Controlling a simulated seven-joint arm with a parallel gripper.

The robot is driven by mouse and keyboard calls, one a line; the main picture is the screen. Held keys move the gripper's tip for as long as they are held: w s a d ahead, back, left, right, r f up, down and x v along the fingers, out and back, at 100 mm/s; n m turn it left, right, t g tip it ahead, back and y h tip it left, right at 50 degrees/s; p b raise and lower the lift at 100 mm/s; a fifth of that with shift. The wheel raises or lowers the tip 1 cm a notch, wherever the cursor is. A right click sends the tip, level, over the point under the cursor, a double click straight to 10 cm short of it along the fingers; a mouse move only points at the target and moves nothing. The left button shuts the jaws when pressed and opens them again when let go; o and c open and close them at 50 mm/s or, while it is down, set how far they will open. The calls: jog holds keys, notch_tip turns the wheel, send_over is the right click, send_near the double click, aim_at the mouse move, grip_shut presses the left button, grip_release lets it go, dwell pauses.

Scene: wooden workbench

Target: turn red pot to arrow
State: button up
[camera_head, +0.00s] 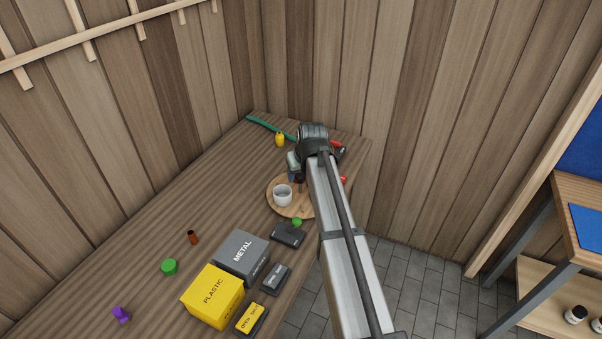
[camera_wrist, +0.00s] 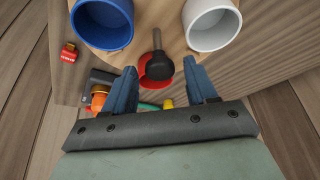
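No pot or arrow can be made out with certainty. In the wrist view a red rounded piece (camera_wrist: 157,84) shows under a black knob-like piece (camera_wrist: 159,66) with a thin stem, beside the round wooden board. My gripper (camera_wrist: 161,72) has its two blue fingers apart, one on each side of the black piece, with no visible contact. In the head view a dark box with a red top (camera_head: 337,144) is at the far corner, partly behind my arm. A small red thing (camera_head: 343,180) shows right of my arm. My gripper's fingers are mostly hidden there.
A white cup (camera_head: 283,193) and a blue cup (camera_wrist: 101,20) stand on the wooden board (camera_head: 291,211). A dark box (camera_head: 286,237), grey METAL bin (camera_head: 241,266) and yellow PLASTIC bin (camera_head: 208,302) stand nearer. A red labelled item (camera_wrist: 68,53) lies at left.

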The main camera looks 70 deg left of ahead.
grip_shut()
dwell(0.3)
jog(key=shift+s+m, duration=0.1)
jog(key=shift+m, duration=0.5)
jog(key=shift+s+m+t+h, duration=0.15)
jog(key=shift+m+t, duration=0.4)
jog(key=shift+m, duration=0.65)
jog(key=shift+m+t+h, duration=0.15)
jog(key=shift+m+t, duration=0.4)
jog(key=shift+m, duration=0.65)
jog(key=shift+s+a+m+t+h, duration=0.15)
jog(key=shift+m+t+h, duration=0.25)
jog(key=shift+m, duration=1.15)
jog(key=shift+a+m+t+h, duration=0.1)
jog(key=shift+m+t+h, duration=0.3)
jog(key=shift+m, duration=1.15)
jog(key=shift+s+a+m+t+h, duration=0.1)
jog(key=shift+m+h, duration=0.3)
jog(key=shift+m, duration=0.65)
jog(key=shift+w+a+m+t+h, duration=0.1)
jog(key=shift+m+h, duration=0.3)
jog(key=shift+m, duration=0.6)
jog(key=shift+s+a+m+t+h, duration=0.1)
jog(key=shift+m+h, duration=0.3)
jog(key=shift+m, duration=0.65)
jog(key=shift+a+m+h, duration=0.1)
jog(key=shift+m+h, duration=0.7)
jog(key=shift+m, duration=2)
